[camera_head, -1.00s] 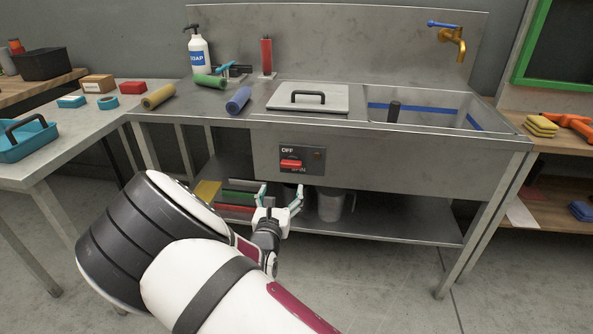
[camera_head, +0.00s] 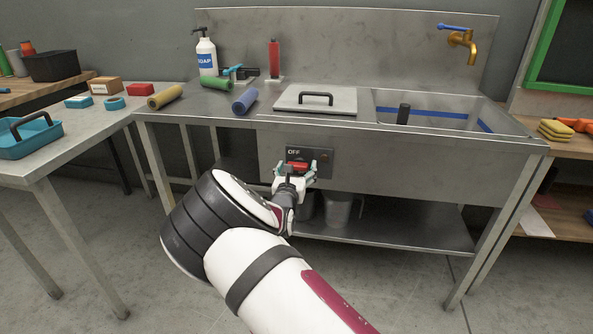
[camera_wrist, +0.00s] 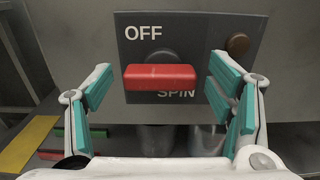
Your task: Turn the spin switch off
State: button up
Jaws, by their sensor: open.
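The spin switch has a red handle (camera_wrist: 160,77) on a dark plate (camera_wrist: 190,30) on the sink's front panel. "OFF" is printed above the handle and "SPIN" below it, partly covered by the handle. The handle lies roughly level in the wrist view. In the head view the red handle (camera_head: 297,166) shows just above my gripper (camera_head: 294,174). My gripper is open, and its teal-padded fingers (camera_wrist: 160,95) stand apart on either side of the handle. No clear contact between pads and handle shows.
A round brown knob (camera_wrist: 238,44) sits on the plate's right side. The steel sink (camera_head: 470,165) has a lower shelf with a grey bucket (camera_head: 340,208). A lidded section (camera_head: 345,103), soap bottle (camera_head: 206,58) and rollers are on top. A side table (camera_head: 90,130) stands at left.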

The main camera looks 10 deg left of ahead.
jog(key=c, duration=1.2)
jog(key=shift+o, duration=0.2)
